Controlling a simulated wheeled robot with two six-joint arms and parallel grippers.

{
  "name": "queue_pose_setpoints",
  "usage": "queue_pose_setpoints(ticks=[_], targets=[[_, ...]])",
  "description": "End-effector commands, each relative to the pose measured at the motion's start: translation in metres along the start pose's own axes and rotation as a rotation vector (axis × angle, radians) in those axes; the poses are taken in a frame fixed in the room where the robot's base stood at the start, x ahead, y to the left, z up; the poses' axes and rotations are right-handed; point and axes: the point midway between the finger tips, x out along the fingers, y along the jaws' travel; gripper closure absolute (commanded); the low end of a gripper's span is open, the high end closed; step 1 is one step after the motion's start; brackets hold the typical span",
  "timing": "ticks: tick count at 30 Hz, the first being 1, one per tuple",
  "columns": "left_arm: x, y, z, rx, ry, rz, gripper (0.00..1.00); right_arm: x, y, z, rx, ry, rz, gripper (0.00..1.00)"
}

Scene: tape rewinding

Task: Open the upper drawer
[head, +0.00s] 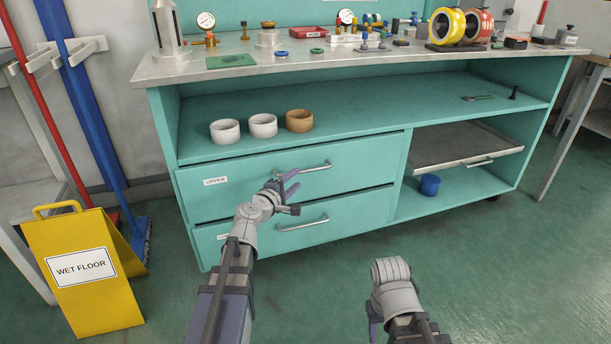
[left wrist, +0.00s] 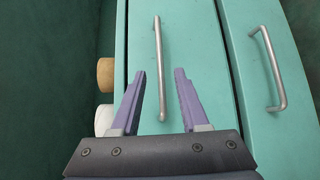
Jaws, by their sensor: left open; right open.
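The upper drawer (head: 240,192), labelled UPPER, is a teal front that looks shut. Its silver bar handle (head: 318,167) is partly covered by my left gripper (head: 293,184) in the head view. In the left wrist view my left gripper (left wrist: 160,85) is open, and the handle (left wrist: 161,60) shows between its two purple fingers, touching neither in the picture. Whether the fingertips reach as deep as the bar I cannot tell. My right gripper (head: 375,320) is low at the front, away from the cabinet, and its fingers are mostly hidden.
The lower drawer (head: 360,212) with its own handle (head: 303,223) is directly below. Three tape rolls (head: 263,125) stand on the shelf above. A yellow wet-floor sign (head: 112,295) stands at left. A blue roll (head: 430,185) sits in the right compartment. Floor before the cabinet is clear.

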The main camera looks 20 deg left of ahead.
Motion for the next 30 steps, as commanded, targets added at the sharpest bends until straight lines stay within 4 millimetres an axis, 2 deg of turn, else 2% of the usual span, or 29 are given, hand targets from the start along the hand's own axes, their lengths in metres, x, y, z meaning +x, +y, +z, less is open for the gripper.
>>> queue_pose_setpoints(ticks=[5,18,27,30], targets=[[0.013,0.000,0.000,0.001,-0.002,-0.001,0.55,0.002,0.000,0.000,0.000,0.000,0.000,0.50],[0.074,-0.001,0.000,0.002,-0.002,-0.001,0.55,0.011,-0.001,-0.001,0.000,0.000,0.000,0.50],[0.077,0.000,0.001,0.002,-0.001,-0.001,0.55,0.011,-0.001,-0.001,0.000,0.000,0.000,0.50],[0.077,0.000,0.001,0.002,-0.002,-0.001,0.65,0.011,-0.001,-0.001,0.000,0.000,0.000,0.50]])
